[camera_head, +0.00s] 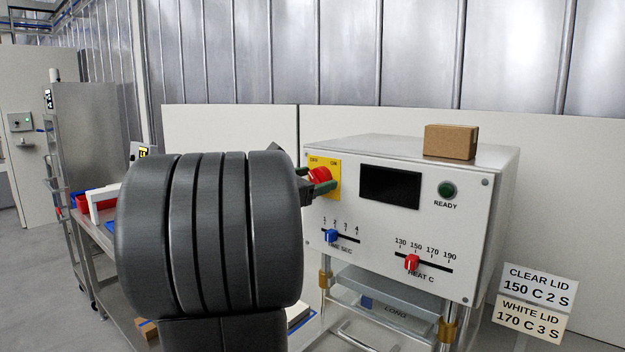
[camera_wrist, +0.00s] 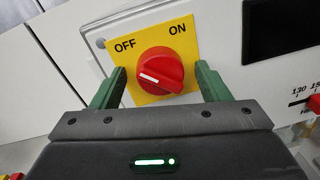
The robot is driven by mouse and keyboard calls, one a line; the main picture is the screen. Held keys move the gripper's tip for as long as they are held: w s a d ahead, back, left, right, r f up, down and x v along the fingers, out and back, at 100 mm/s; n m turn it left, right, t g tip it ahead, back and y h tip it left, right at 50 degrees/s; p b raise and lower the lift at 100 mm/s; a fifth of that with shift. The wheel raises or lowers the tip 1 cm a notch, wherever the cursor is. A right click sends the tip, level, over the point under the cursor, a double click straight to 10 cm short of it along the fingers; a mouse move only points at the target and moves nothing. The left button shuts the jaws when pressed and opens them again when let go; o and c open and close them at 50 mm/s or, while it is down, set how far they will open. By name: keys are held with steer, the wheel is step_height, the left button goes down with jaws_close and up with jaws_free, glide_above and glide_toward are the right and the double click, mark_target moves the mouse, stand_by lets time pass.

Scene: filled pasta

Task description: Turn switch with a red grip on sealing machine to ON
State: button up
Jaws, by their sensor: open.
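The sealing machine (camera_head: 465,215) is a white box with a dark display and a yellow switch plate at its upper left. The red switch grip (camera_wrist: 160,70) is a round knob on the yellow plate (camera_wrist: 188,45), between the OFF and ON labels. Its white mark points left, toward the OFF side. My gripper (camera_wrist: 158,82) is open, with one green finger on each side of the red grip. I cannot tell whether either finger touches it.
Below the switch are a blue slider (camera_head: 331,236) for time and a red slider (camera_head: 411,262) for heat. A green READY button (camera_head: 447,189) is at the right. A cardboard box (camera_head: 451,142) sits on top. Lid setting signs (camera_head: 535,290) stand at lower right.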

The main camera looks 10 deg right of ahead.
steer(key=c, duration=1)
steer(key=shift+o, duration=0.2)
steer(key=shift+f+m+b, duration=0.15)
steer(key=shift+m+b, duration=0.15)
steer(key=shift+b, duration=0.15)
steer(key=m+b, duration=0.2)
steer(key=b, duration=0.1)
steer(key=shift+f+m+b, duration=0.15)
steer(key=shift+m+b, duration=0.15)
steer(key=shift+b, duration=0.05)
steer(key=m+b, duration=0.5)
steer(key=b, duration=0.1)
steer(key=shift+s+y, duration=0.1)
steer(key=shift+y, duration=0.3)
steer(key=m+b, duration=0.5)
steer(key=shift+d+m+t+y+b, duration=0.1)
steer(key=shift+m+t+y+b, duration=0.2)
steer(key=shift+m+b, duration=1.45)
steer(key=shift+r+m, duration=0.2)
steer(key=shift+m, duration=0.15)
